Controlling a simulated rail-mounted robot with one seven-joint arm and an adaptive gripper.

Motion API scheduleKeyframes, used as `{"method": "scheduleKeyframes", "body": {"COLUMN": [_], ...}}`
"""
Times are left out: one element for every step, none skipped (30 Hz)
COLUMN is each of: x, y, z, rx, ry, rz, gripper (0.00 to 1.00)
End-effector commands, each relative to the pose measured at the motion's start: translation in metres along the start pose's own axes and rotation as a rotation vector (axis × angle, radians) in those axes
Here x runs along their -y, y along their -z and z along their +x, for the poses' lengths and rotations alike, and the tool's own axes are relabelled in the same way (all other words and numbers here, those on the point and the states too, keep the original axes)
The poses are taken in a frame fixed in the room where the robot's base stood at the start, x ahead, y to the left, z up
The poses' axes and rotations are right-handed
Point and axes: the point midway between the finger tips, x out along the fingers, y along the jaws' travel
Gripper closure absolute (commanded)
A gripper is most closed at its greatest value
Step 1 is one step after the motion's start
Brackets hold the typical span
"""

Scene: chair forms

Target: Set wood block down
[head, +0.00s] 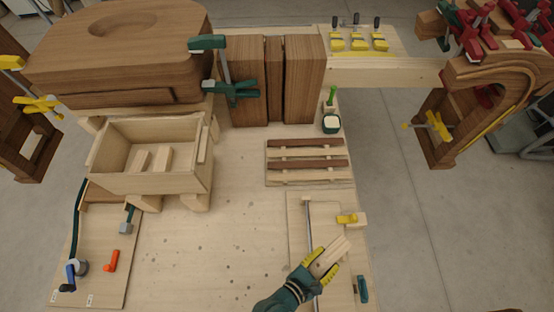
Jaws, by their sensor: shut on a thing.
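My gripper (327,264), dark green with yellow fingers, is at the lower right of the workbench. It is shut on a pale wood block (337,249), with a yellow finger on each side. The block lies slanted, over a pale board (298,203) that carries a long metal bar (308,222). I cannot tell whether the block touches the board. The fingers hide part of the block.
An open wooden box (118,184) with pale blocks inside stands at left. A slatted rack (307,163) lies above the board. The bench middle (195,250) is clear.

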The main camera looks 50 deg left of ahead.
Motion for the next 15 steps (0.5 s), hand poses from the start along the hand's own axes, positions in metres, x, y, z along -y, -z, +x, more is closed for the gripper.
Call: {"method": "scheduleKeyframes", "body": {"x": [0.001, 0.001, 0.001, 0.001, 0.002, 0.000, -0.004, -0.010, -0.018, -0.026, -0.035, -0.049, -0.061, -0.075, -0.094], "y": [0.001, 0.004, 0.008, 0.012, 0.016, 0.020, 0.025, 0.029, 0.034, 0.038, 0.041, 0.046, 0.050, 0.054, 0.059], "z": [0.000, -0.001, -0.002, -0.003, -0.003, -0.003, -0.002, -0.002, 0.000, 0.001, 0.002, 0.004, 0.005, 0.005, 0.006], "rx": [0.002, 0.001, 0.001, 0.001, 0.001, 0.003, 0.003, 0.003, 0.004, 0.004, 0.005, 0.006, 0.006, 0.007, 0.007], "ry": [0.004, 0.005, 0.006, 0.008, 0.009, 0.004, -0.005, -0.019, -0.042, -0.062, -0.085, -0.121, -0.152, -0.188, -0.236], "rz": [0.001, 0.001, 0.002, 0.003, 0.003, 0.002, -0.002, -0.008, -0.018, -0.026, -0.035, -0.050, -0.062, -0.077, -0.098], "gripper": [0.95, 0.95, 0.95, 0.95, 0.95, 0.95, 0.95, 0.95, 0.95, 0.95, 0.95, 0.95, 0.95, 0.95, 0.95]}}
